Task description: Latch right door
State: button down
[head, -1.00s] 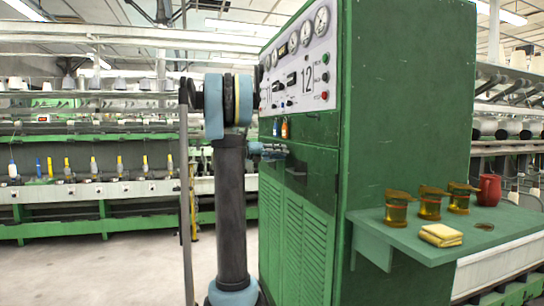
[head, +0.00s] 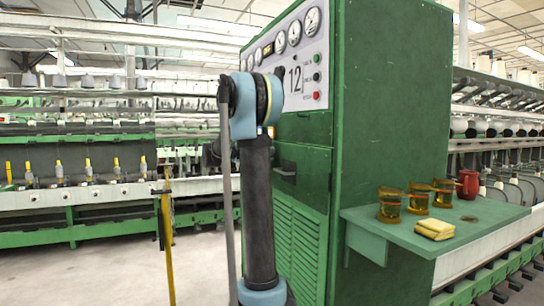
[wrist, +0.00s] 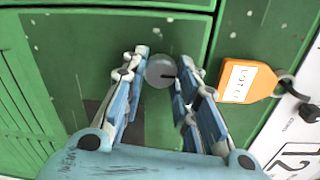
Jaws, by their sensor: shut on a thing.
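A green cabinet (head: 385,120) has a louvered green door (head: 302,235) on its front, below the control panel marked 12. In the wrist view, a round grey slotted latch knob (wrist: 161,71) sits on the green front (wrist: 85,50). My gripper (wrist: 163,70) is shut on this knob, one finger on each side of it. In the head view my arm hides the gripper and the knob. I cannot tell whether the door is flush with its frame.
An orange tag (wrist: 245,82) hangs close to my right finger in the wrist view. The control panel (head: 298,60) is above the door. A green side shelf (head: 430,225) holds several amber cups, a red mug (head: 468,184) and a yellow cloth (head: 435,229).

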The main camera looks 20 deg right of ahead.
jog(key=shift+f, duration=0.15)
dwell(0.3)
jog(key=c, duration=1.2)
grip_release()
jog(key=shift+w, duration=0.2)
jog(key=shift+c, duration=0.2)
jog(key=a, duration=1.2)
jog(key=shift+s+r, duration=0.25)
jog(key=shift+s, duration=0.15)
